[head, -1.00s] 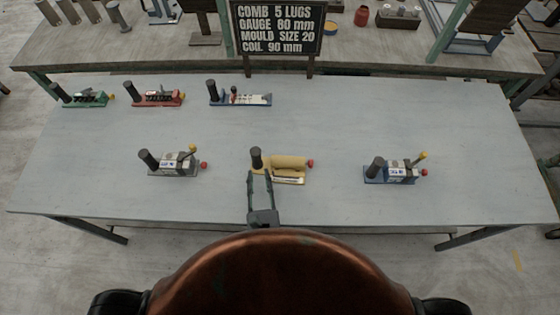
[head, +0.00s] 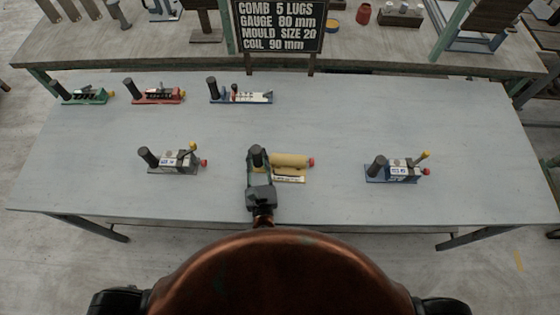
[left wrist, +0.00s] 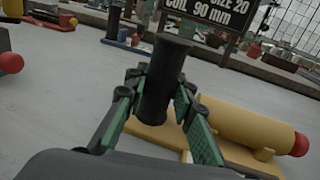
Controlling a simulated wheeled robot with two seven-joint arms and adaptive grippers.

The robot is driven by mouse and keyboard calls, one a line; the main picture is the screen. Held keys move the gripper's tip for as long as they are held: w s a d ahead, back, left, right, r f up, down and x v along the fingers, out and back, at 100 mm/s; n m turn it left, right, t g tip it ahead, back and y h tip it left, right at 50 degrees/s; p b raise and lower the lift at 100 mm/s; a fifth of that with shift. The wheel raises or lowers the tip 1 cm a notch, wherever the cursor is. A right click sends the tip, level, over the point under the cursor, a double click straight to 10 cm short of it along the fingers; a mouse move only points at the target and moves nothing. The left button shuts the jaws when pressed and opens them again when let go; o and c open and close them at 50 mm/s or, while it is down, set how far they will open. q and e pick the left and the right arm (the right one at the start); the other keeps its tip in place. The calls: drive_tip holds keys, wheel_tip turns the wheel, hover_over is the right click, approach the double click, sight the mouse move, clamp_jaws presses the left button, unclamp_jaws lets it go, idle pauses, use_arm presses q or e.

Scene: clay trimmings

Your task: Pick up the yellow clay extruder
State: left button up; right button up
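The yellow clay extruder (head: 290,161) lies near the front middle of the table, with a yellow barrel, a red knob at its right end and an upright black handle (head: 257,157) at its left end. My left gripper (head: 260,160) is at this handle. In the left wrist view, the black handle (left wrist: 163,85) stands between the two green-padded fingers (left wrist: 163,98), which are spread on either side of it. The extruder's yellow barrel (left wrist: 238,125) shows to the right. Firm contact of the fingers with the handle is not visible. My right gripper is not in view.
A grey tool (head: 175,160) stands to the left and a blue-based one (head: 395,170) to the right. Green (head: 86,96), red (head: 158,96) and blue (head: 245,97) tools line the table's back left. A sign (head: 280,27) stands behind. The table (head: 420,120) is clear between them.

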use_arm(q)
clamp_jaws()
drive_tip(key=shift+r, duration=0.1)
idle(0.3)
drive_tip(key=shift+r, duration=0.1)
